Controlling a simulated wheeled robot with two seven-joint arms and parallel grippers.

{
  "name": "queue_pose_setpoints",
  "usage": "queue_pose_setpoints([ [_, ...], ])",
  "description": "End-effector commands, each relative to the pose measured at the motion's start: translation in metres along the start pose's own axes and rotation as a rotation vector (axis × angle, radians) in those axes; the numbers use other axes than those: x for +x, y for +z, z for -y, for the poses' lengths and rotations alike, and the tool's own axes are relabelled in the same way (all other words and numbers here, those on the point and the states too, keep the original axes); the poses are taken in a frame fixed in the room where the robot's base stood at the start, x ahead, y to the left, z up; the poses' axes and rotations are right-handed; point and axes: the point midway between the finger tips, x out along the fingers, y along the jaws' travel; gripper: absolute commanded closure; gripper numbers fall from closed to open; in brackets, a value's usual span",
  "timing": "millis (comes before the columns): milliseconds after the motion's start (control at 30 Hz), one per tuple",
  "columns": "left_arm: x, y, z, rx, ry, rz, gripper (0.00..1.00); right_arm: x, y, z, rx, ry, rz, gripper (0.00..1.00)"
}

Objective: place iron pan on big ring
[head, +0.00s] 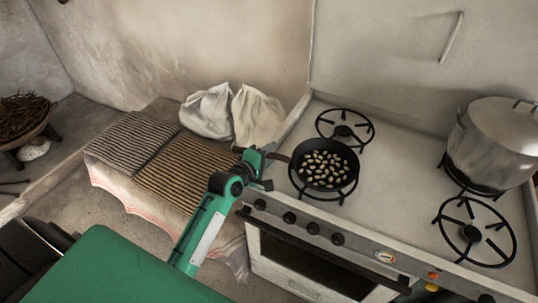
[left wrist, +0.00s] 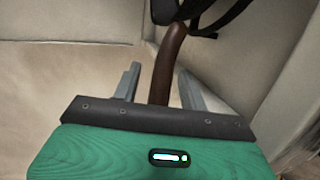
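The black iron pan (head: 345,176) holds several pale, bean-like pieces. It appears to rest level on the front left ring (head: 297,190), whose black supports show around its lower edge. Its brown handle (head: 279,157) points left. My left gripper (head: 263,168) is at the handle's end. In the left wrist view, the handle (left wrist: 167,58) runs between the two fingers of my left gripper (left wrist: 158,82), with a gap visible on each side. The front right ring (head: 473,232) is empty and looks the largest. My right gripper is not in view.
A large lidded pot (head: 495,140) stands on the back right ring. The back left ring (head: 345,128) is empty, close behind the pan. White sacks (head: 258,115) and striped cloths (head: 180,175) lie on the bench to the left. The middle of the stove top (head: 405,170) is clear.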

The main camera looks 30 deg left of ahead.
Motion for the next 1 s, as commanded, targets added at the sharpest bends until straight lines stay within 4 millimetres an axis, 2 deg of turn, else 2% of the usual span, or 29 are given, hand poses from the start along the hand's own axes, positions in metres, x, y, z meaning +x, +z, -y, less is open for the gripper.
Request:
queue_pose_setpoints([
  [267,-0.006,0.000,0.001,-0.001,0.000,0.000,0.57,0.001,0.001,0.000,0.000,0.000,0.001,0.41],
  [367,-0.019,0.000,0.001,-0.001,-0.001,-0.001,0.57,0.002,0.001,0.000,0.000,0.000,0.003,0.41],
  [733,-0.090,0.000,0.001,0.001,-0.001,-0.001,0.57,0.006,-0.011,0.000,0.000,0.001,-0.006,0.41],
  [1000,-0.117,0.000,0.000,0.000,0.000,0.000,0.57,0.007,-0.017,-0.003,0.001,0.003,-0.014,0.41],
])
